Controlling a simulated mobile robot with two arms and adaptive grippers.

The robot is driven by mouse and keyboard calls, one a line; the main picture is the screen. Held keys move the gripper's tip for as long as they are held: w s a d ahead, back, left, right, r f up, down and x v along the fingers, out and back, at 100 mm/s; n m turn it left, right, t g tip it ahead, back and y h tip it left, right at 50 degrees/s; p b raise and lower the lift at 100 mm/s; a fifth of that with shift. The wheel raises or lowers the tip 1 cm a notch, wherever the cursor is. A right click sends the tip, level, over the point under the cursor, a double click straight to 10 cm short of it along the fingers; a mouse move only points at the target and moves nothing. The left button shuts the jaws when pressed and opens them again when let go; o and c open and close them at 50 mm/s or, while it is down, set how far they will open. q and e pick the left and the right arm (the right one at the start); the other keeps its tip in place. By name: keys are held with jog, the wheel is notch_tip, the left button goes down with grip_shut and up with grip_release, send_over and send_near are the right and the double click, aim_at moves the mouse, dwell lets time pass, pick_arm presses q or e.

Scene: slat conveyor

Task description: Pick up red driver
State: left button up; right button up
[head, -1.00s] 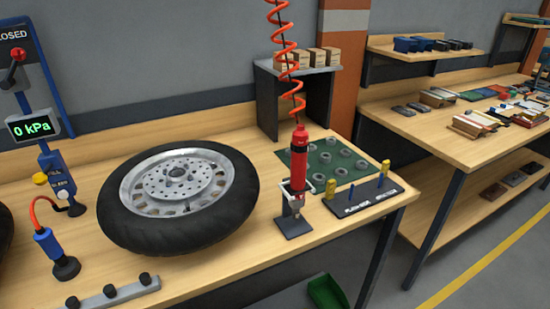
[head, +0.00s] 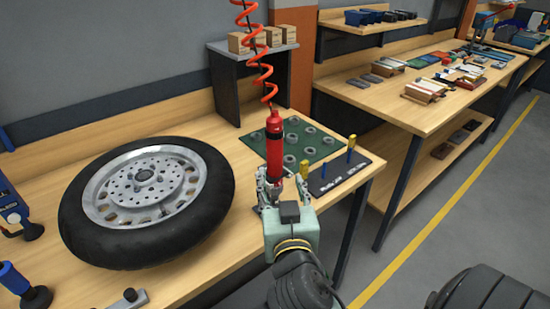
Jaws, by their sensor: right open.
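The red driver (head: 274,146) stands upright on the bench, hanging from an orange coiled hose. Its lower end and its holder are mostly hidden behind my right gripper. My right gripper (head: 272,182) is open, its fingers at either side of the driver's lower part. I cannot tell whether the fingers touch it. My left gripper is not in view.
A wheel with a black tyre (head: 76,216) lies left of the driver. A green mat (head: 313,153) with several grey rings lies behind it, and a dark rack (head: 340,177) with yellow and blue pins stands to its right. Small boxes (head: 239,41) sit on a shelf behind.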

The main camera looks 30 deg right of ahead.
aim_at(276, 159)
jog(key=shift+w+r+t, duration=0.2)
jog(key=shift+w+r, duration=0.1)
jog(key=shift+r, duration=0.3)
jog(key=shift+w+r+t, duration=0.2)
jog(key=shift+w+r, duration=0.05)
jog(key=shift+r, duration=0.3)
jog(key=p+x, duration=0.1)
jog(key=x, duration=0.1)
jog(key=p+x, duration=0.1)
jog(key=x, duration=0.1)
jog(key=p+x, duration=0.1)
jog(key=x, duration=0.1)
jog(key=shift+w+r+p, duration=0.25)
jog(key=shift+r+p, duration=0.1)
jog(key=shift+r, duration=0.05)
jog(key=shift+w+d+f, duration=0.2)
jog(key=shift+w+d, duration=0.05)
jog(key=shift+w, duration=0.05)
grip_shut()
jog(key=shift+r, duration=0.1)
